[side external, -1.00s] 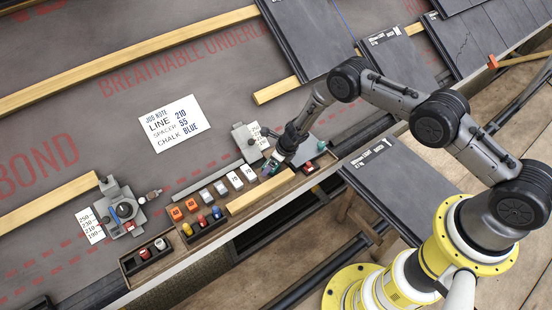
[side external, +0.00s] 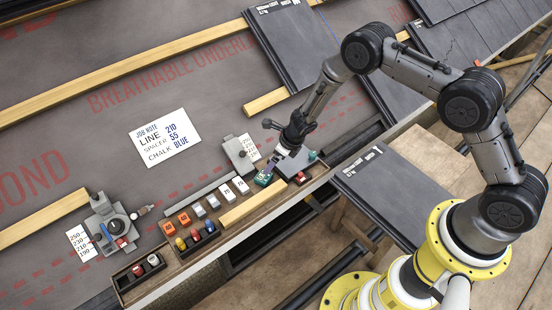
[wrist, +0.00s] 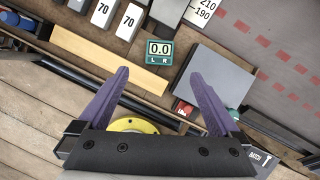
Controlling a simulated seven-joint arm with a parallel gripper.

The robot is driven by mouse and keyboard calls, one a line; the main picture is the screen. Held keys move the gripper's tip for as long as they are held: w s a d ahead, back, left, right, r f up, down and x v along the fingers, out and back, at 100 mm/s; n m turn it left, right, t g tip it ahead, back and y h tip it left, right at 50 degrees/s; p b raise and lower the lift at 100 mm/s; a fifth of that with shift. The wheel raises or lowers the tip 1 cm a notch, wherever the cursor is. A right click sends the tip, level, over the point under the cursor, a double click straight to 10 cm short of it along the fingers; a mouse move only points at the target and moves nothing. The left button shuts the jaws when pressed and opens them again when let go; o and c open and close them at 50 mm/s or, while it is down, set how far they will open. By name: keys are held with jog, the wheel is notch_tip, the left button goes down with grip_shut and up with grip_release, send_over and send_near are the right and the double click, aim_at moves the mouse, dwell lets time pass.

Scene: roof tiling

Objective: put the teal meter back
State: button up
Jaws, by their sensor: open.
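My gripper (wrist: 158,74) is open and empty. Its two purple fingers are spread, and the meter lies just beyond the fingertips in the wrist view, not between them. In the side view my gripper hangs above the meter and the plate.
White spacer blocks marked 70 (wrist: 128,18) stand near the meter, beside the wooden block (wrist: 108,67). A red item (wrist: 183,110) and a teal knob (wrist: 232,115) sit near the plate. Orange blocks (side external: 184,219) and chalk bottles (side external: 195,236) stand further left.

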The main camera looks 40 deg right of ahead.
jog(key=shift+s+r, duration=0.1)
jog(key=shift+r, duration=0.15)
jog(key=w+d+r+m+t+h, duration=0.1)
jog(key=d+r+m, duration=0.3)
jog(key=r, duration=0.5)
jog(key=w+d+r+m+t+h, duration=0.1)
jog(key=d+r+m, duration=0.1)
jog(key=r+m, duration=0.5)
jog(key=s+d+r+m+h, duration=0.15)
jog(key=s+r+m, duration=0.25)
jog(key=r, duration=0.4)
jog(key=s+d+r+m+h, duration=0.1)
jog(key=s+d+r+m, duration=0.25)
jog(key=r, duration=0.45)
jog(key=s+d+r+m, duration=0.1)
jog(key=s+r+m, duration=0.4)
jog(key=s+m, duration=0.25)
jog(key=s+r+m, duration=0.4)
jog(key=s+m, duration=0.2)
jog(key=s, duration=0.3)
jog(key=s+a+m+y, duration=0.2)
jog(key=s+m, duration=0.6)
jog(key=s, duration=0.6)
jog(key=shift+s+a+g+y, duration=0.2)
jog(key=shift+a+g+y, duration=0.15)
jog(key=shift+a, duration=0.35)
jog(key=shift+f, duration=0.1)
